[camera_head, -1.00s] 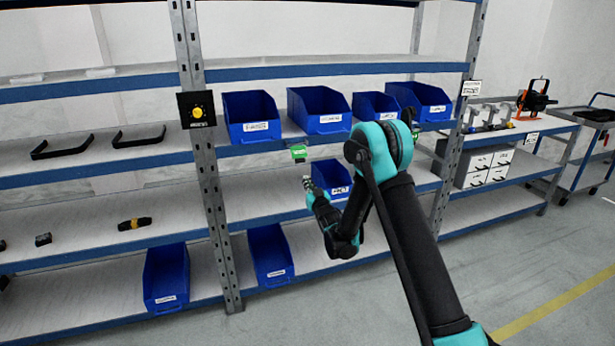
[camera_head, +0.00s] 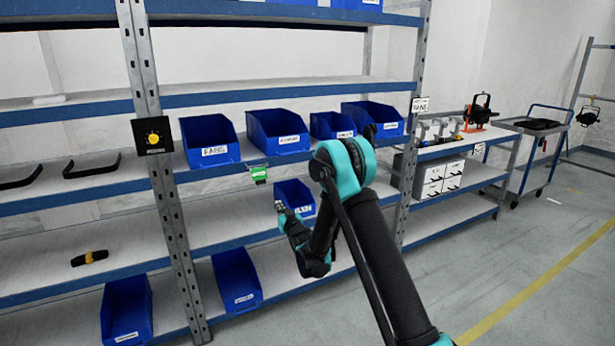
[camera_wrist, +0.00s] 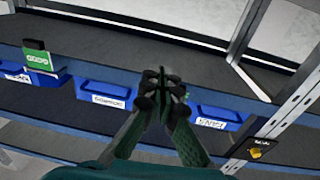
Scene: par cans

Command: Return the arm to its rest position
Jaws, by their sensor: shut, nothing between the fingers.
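My arm (camera_head: 375,250) reaches up from the lower right in the head view and bends at a teal elbow joint. Its forearm folds down and left in front of the shelf rack. My gripper (camera_head: 280,207) is small there, beside the small blue bin on the middle shelf. In the wrist view my gripper (camera_wrist: 163,75) has its fingers together, with nothing between them. Blue bins and a shelf edge lie beyond it; I see no contact.
The rack's upright (camera_head: 150,150) carries a black box with a yellow knob (camera_head: 153,136). A green tag (camera_head: 259,174) hangs at the shelf edge near my gripper. A bench (camera_head: 450,150) and a cart (camera_head: 540,125) stand right. Floor (camera_head: 530,270) at right is open.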

